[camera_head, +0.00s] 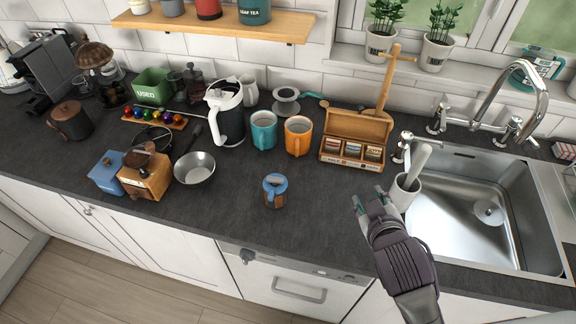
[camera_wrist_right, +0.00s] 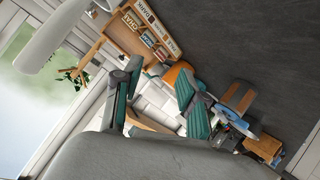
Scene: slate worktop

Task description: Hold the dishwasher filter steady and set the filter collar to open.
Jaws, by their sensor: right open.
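The dishwasher filter (camera_head: 273,201), a small brown cylinder, stands on the dark worktop near its front edge. Its blue filter collar (camera_head: 274,180) is around the top; I cannot tell its setting. In the right wrist view the brown body (camera_wrist_right: 237,97) and blue collar (camera_wrist_right: 247,128) show partly beyond a finger. My right gripper (camera_head: 372,205) is open and empty, over the worktop to the right of the filter and well apart from it. The right wrist view shows its two spread fingers (camera_wrist_right: 155,102). My left gripper is not in view.
An orange mug (camera_head: 298,136), a teal mug (camera_head: 263,131) and a wooden tea box (camera_head: 356,138) stand behind the filter. A steel bowl (camera_head: 195,169) is to its left. A white utensil holder (camera_head: 403,192) and the sink (camera_head: 470,215) are beside my right gripper. Worktop around the filter is clear.

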